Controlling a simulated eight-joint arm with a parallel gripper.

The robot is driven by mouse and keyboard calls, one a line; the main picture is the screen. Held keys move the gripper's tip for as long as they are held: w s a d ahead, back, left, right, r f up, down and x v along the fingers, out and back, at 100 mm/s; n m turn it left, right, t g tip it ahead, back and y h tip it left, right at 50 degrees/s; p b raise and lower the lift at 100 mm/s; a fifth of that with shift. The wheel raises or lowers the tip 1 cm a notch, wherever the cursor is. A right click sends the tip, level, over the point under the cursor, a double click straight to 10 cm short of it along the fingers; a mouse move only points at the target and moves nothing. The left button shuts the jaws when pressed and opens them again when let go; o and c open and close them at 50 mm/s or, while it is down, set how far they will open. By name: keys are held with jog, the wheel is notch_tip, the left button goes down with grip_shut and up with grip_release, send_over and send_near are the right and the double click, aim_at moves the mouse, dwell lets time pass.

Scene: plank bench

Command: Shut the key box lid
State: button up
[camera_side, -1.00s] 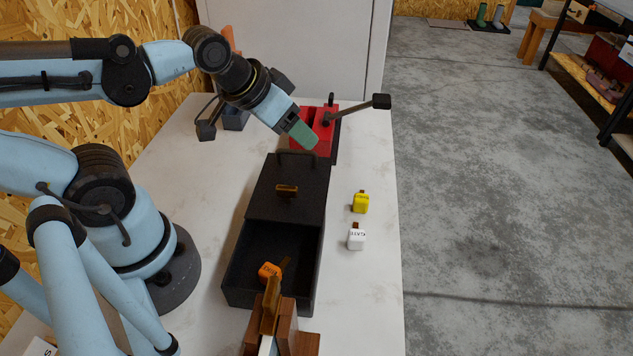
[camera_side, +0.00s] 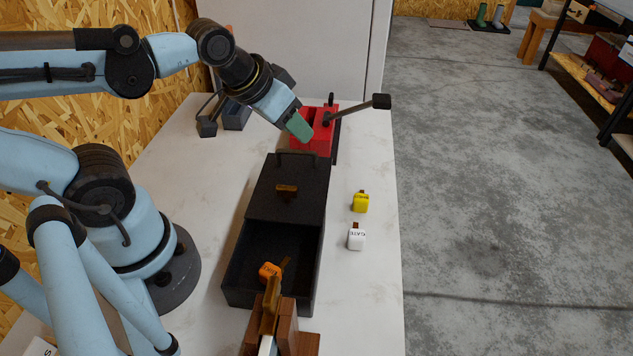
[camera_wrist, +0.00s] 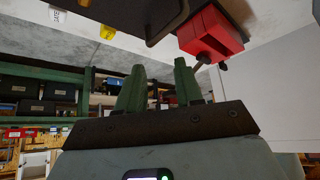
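The black key box (camera_side: 313,281) stands on the bench, seen in the side view. Its flat dark lid (camera_side: 306,203) lies over the far part, and the near part is open. A dark handle (camera_side: 297,154) rises at the lid's far end; it also shows in the wrist view (camera_wrist: 153,40). A small brass-coloured piece (camera_side: 286,189) sits on the lid. An orange key tag (camera_side: 268,270) lies inside the open part. My gripper (camera_side: 301,128) is above and beyond the handle, apart from it. Its two green fingers are spread and empty in the wrist view (camera_wrist: 158,75).
A red vise (camera_side: 311,143) with a black lever (camera_side: 355,109) stands just behind the box, close to my gripper. Yellow (camera_side: 360,203) and white (camera_side: 356,240) tags lie right of the box. A wooden rack (camera_side: 285,325) stands at its near end.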

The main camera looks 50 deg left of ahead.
jog(key=a+r+n+g, duration=0.1)
jog(key=n, duration=0.1)
jog(key=w+r+n+g+y, duration=0.1)
jog(key=r+n, duration=0.1)
jog(key=a+r+n+g+y, duration=0.1)
jog(key=r+n, duration=0.1)
jog(key=n, duration=0.1)
jog(key=shift+w+a, duration=0.25)
jog(key=shift+a, duration=0.1)
grip_shut()
jog(key=shift+n+g+y, duration=0.3)
jog(key=shift+n+g, duration=0.2)
jog(key=shift+n, duration=0.2)
jog(key=shift+s+f, duration=0.15)
jog(key=shift+f, duration=4.55)
send_over(277, 213)
jog(key=shift+s+d, duration=0.1)
jog(key=shift+s, duration=0.05)
